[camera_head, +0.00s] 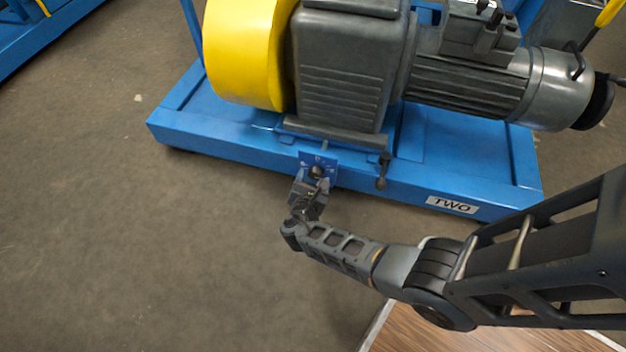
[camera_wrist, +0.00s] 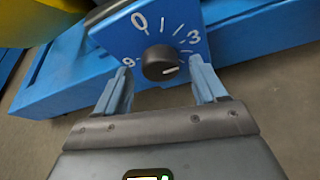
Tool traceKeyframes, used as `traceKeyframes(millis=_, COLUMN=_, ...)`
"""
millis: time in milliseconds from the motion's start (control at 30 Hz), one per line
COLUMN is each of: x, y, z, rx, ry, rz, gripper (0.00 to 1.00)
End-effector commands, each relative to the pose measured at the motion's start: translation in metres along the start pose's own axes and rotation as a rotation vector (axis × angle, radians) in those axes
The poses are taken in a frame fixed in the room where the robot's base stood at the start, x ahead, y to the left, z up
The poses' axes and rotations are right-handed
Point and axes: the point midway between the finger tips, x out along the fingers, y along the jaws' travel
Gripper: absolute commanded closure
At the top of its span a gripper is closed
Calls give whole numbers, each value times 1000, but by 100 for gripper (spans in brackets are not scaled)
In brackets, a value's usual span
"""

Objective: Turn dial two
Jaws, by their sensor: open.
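The dial (camera_wrist: 160,63) is a black round knob with a white pointer mark, on a blue plate (camera_wrist: 122,36) with white markings including 0 and 3. In the head view the dial (camera_head: 316,172) sits on the front of the blue machine base, which carries a white label "TWO" (camera_head: 451,204). My gripper (camera_wrist: 160,84) is open, its two blue fingers on either side of and just short of the knob. In the head view my gripper (camera_head: 315,182) is right at the plate, partly covering it.
A black lever (camera_head: 383,171) hangs on the base just right of the dial plate. Above stand a grey gearbox (camera_head: 340,70), a yellow guard (camera_head: 240,55) and a motor (camera_head: 465,85). Bare floor (camera_head: 150,240) is free to the left and front.

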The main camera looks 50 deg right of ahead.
Motion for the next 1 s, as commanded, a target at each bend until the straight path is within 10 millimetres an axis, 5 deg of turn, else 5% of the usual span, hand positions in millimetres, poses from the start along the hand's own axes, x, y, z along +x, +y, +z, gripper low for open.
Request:
traceKeyframes(millis=467, x=15, y=0, z=0, rx=0, ry=1, rz=0, gripper=30)
traceKeyframes(millis=1000, x=15, y=0, z=0, rx=1, ry=1, rz=0, gripper=82)
